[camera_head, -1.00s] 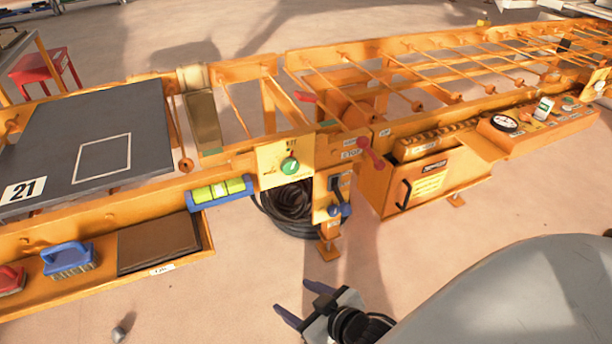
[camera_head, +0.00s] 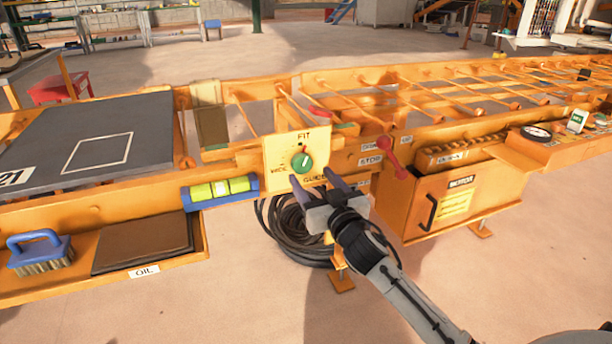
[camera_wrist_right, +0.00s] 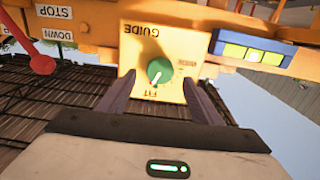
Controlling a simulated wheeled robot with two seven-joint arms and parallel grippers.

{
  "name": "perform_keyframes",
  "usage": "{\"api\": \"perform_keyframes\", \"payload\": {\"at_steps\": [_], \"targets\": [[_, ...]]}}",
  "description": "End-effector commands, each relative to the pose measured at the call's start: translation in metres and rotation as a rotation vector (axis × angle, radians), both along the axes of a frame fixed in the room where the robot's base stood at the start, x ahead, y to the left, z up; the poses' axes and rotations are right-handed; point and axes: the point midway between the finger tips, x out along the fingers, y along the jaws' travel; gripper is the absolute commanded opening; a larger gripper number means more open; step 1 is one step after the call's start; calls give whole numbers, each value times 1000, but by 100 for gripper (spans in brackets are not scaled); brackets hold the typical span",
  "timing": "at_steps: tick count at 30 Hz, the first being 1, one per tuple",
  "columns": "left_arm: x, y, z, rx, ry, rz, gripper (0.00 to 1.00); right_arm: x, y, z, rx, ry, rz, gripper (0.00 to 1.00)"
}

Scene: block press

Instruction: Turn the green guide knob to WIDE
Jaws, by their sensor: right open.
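The green guide knob (camera_head: 302,162) sits on a yellow plate (camera_head: 275,172) on the orange frame. The plate reads FIT at the top, WIDE at the left and GUIDE at the bottom. In the right wrist view, which is upside down, the knob (camera_wrist_right: 160,72) lies between the two fingertips (camera_wrist_right: 160,82). I cannot tell whether they touch the plate. My left gripper is not in view.
A red-knobbed lever (camera_head: 390,155) by the STOP label is right of the plate. A blue-framed level (camera_head: 220,192) is to its left. A coiled black hose (camera_head: 290,235) hangs below. An orange motor box (camera_head: 450,195) stands at the right. A blue brush (camera_head: 40,252) lies on the lower shelf.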

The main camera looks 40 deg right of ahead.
Motion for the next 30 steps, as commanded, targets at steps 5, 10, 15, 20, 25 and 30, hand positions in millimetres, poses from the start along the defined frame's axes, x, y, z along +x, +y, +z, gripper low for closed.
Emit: {"api": "perform_keyframes", "payload": {"at_steps": [5,10,15,20,25,30], "targets": [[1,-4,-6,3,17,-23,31,29,-7,-2,-1,0,0,60],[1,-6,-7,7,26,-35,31,43,-10,-1,0,1,1,60],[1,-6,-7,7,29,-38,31,46,-10,-1,1,2,1,60],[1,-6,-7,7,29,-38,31,46,-10,-1,1,2,1,60],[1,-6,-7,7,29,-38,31,46,-10,-1,1,2,1,31],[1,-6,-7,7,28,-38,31,46,-10,-1,0,2,2,19]]}}
